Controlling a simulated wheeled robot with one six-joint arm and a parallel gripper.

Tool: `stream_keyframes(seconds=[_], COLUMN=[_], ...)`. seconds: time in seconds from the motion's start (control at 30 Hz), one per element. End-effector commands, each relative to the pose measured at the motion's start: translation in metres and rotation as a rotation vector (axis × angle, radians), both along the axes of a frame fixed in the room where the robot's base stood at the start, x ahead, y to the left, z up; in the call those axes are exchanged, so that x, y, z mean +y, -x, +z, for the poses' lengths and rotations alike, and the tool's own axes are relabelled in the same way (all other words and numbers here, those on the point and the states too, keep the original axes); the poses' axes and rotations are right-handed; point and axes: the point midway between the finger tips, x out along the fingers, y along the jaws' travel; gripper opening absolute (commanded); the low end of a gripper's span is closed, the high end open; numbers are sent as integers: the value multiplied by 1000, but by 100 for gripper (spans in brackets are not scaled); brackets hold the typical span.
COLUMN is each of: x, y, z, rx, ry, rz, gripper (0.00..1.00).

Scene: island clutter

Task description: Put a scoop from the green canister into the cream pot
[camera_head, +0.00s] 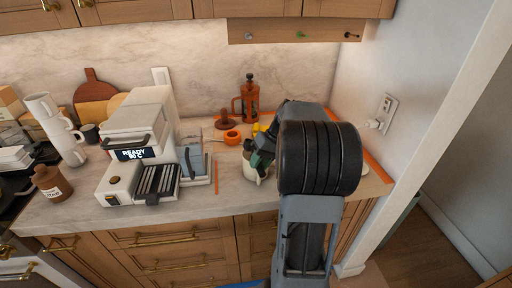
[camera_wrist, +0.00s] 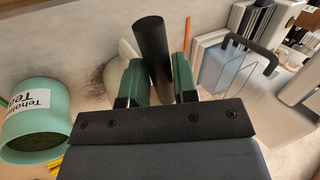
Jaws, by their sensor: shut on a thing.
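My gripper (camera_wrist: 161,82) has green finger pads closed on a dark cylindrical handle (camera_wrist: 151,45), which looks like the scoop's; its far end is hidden. The green canister (camera_wrist: 20,138) is at the left of the wrist view, open, with a white tea label and dark green contents. In the head view I cannot see it; my arm covers that area. The cream pot (camera_head: 250,173) stands on the counter near its front edge, partly hidden by my gripper, which is over or beside it. A pale rounded shape behind the left finger in the wrist view may be this pot.
A coffee machine (camera_head: 140,130) stands to the left, with a grey-blue container (camera_head: 195,163) beside it. An orange mug (camera_head: 232,137), an orange press (camera_head: 249,97) and a yellow item (camera_head: 258,129) are behind. A wall (camera_head: 400,70) closes the right side.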

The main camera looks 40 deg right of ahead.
Motion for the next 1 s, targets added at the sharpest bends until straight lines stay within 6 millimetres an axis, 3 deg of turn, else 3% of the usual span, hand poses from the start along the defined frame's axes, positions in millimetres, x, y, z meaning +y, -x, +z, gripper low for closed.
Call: stream_keyframes(seconds=[0.5, 0.77, 1.0], x=[0, -2, -1], y=[0, 1, 1], z=[0, -2, -1], rx=[-17, -80, -89], ry=[-55, -281, -302], rz=[0, -2, 1], gripper=[0, 0, 0])
